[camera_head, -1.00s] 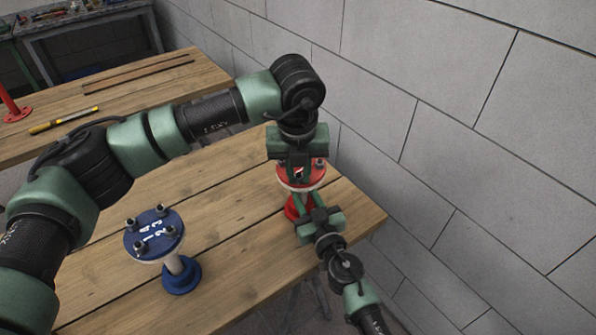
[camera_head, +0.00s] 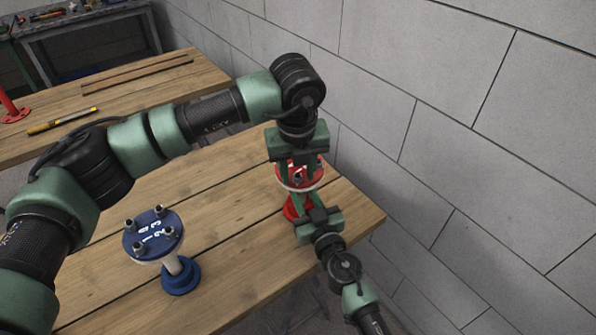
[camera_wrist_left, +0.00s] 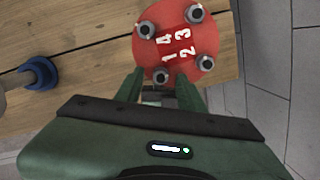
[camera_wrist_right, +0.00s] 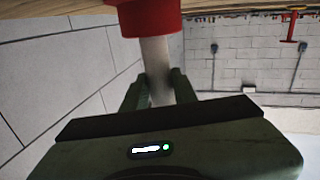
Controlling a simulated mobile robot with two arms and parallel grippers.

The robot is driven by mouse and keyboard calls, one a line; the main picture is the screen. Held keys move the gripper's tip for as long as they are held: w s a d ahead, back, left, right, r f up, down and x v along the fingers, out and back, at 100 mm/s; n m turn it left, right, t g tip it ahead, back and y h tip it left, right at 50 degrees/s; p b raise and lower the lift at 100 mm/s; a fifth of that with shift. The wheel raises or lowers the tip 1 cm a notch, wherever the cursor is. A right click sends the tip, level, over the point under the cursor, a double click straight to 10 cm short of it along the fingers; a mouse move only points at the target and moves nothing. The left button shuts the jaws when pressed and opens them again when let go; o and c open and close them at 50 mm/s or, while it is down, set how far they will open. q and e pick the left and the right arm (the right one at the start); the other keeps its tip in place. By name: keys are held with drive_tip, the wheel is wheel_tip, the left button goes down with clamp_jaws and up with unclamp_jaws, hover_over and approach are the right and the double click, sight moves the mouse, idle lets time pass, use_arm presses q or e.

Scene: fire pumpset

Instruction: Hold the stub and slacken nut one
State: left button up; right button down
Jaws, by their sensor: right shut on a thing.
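The red stub (camera_head: 291,208) stands upright on the right part of the wooden table, with a red numbered flange (camera_wrist_left: 178,45) on top. Nut one (camera_wrist_left: 161,75) is beside the "1" on the flange, nearest my left gripper. My left gripper (camera_head: 299,174) points down at the flange. Its open fingers are on either side of nut one in the left wrist view; whether they touch it I cannot tell. My right gripper (camera_wrist_right: 154,85) is shut on the stub's pale pipe (camera_wrist_right: 156,60), below the flange. In the head view my grippers partly hide the stub.
A blue stub (camera_head: 155,236) with a numbered flange and several nuts stands on the same table (camera_head: 225,225), to the left. A block wall (camera_head: 450,120) rises close behind and to the right. Another table (camera_head: 150,95) holds a yellow-handled tool (camera_head: 62,121).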

use_arm(q)
wheel_tip(320, 180, up, 12)
drive_tip(key=s, duration=0.2)
use_arm(e)
drive_tip(key=shift+f, duration=0.1)
idle(0.4)
use_arm(q)
drive_tip(key=shift+s+f, duration=0.1)
drive_tip(key=shift+f, duration=0.05)
use_arm(e)
drive_tip(key=c, duration=1)
unclamp_jaws()
drive_tip(key=shift+c, duration=0.2)
drive_tip(key=shift+s, duration=0.15)
